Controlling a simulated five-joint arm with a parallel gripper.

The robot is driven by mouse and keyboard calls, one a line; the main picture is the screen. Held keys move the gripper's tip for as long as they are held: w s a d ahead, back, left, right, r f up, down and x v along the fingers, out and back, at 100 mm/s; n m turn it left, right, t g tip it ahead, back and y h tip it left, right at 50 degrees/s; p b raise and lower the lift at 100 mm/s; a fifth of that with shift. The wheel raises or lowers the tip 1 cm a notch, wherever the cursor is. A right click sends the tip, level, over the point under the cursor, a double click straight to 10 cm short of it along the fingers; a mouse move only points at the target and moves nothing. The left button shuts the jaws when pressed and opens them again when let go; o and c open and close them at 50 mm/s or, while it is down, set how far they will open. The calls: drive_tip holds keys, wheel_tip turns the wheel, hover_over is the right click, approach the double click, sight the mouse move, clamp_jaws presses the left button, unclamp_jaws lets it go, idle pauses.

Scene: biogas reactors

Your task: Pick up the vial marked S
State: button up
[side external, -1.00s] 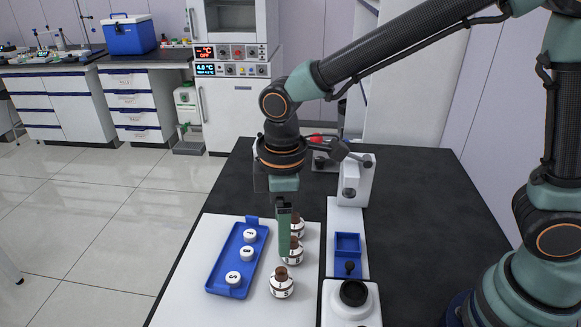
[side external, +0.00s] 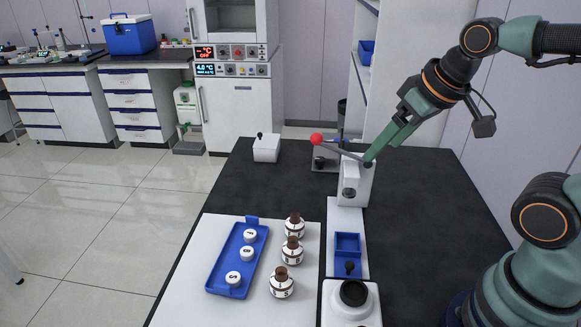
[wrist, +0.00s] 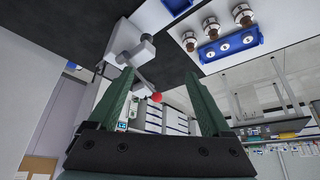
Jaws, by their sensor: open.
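My gripper (side external: 369,160) is up at the white lever device (side external: 354,188), well away from the bottles. In the wrist view my gripper (wrist: 158,78) is open, with no object held between its fingers.
The lever device has a grey arm with a red ball (side external: 317,139). A small blue box (side external: 348,244) and a white unit with a black knob (side external: 352,293) stand on the strip to the right. A white lidded box (side external: 266,149) is at the back. The black table right of the strip is clear.

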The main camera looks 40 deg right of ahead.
drive_tip(key=shift+o, duration=0.6)
drive_tip(key=shift+a, duration=0.1)
drive_tip(key=m+g, duration=0.6)
drive_tip(key=m, duration=1)
hover_over(281, 271)
wheel_tip(281, 271, down, 10)
wheel_tip(281, 271, down, 12)
drive_tip(key=shift+r, duration=0.2)
clamp_jaws()
